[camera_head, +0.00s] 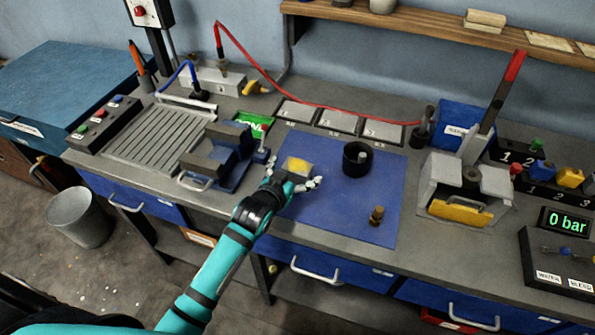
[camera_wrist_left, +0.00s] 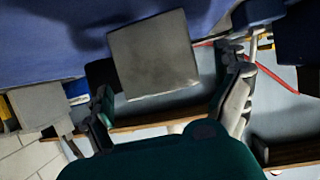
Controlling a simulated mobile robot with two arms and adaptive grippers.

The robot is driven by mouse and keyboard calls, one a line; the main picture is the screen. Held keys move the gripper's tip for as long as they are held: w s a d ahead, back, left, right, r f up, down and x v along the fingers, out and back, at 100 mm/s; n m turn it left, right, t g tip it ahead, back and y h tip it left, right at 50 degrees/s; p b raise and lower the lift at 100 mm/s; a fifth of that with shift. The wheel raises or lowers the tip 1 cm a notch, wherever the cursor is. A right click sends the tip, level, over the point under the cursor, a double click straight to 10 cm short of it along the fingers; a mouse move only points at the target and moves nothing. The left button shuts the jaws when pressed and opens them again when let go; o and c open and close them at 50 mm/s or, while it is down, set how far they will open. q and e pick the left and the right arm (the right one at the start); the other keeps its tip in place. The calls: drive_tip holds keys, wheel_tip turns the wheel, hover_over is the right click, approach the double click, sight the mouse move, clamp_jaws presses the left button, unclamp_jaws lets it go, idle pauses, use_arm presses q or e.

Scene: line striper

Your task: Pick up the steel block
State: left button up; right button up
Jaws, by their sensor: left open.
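The steel block (camera_head: 298,166) sits near the back left of the blue mat (camera_head: 340,207). In the head view it looks like a small grey block with a yellow patch on top. In the left wrist view a plain grey square face, seemingly the same block (camera_wrist_left: 153,52), lies ahead of and between the fingers. My left gripper (camera_head: 296,176) is open at the block's near side, with one finger to each side of it. Whether the fingers touch the block cannot be told. My right gripper is not in view.
A vise (camera_head: 215,158) stands close left of my gripper. A black cup (camera_head: 356,160) and a small brass piece (camera_head: 376,215) stand on the mat. Grey plates (camera_head: 338,121) lie behind. A lever press (camera_head: 465,185) stands right. The mat's front middle is clear.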

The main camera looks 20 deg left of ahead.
use_arm(q)
drive_tip(key=shift+x, duration=1.15)
drive_tip(key=shift+s, duration=0.1)
drive_tip(key=c, duration=1.7)
drive_tip(key=shift+r, duration=0.1)
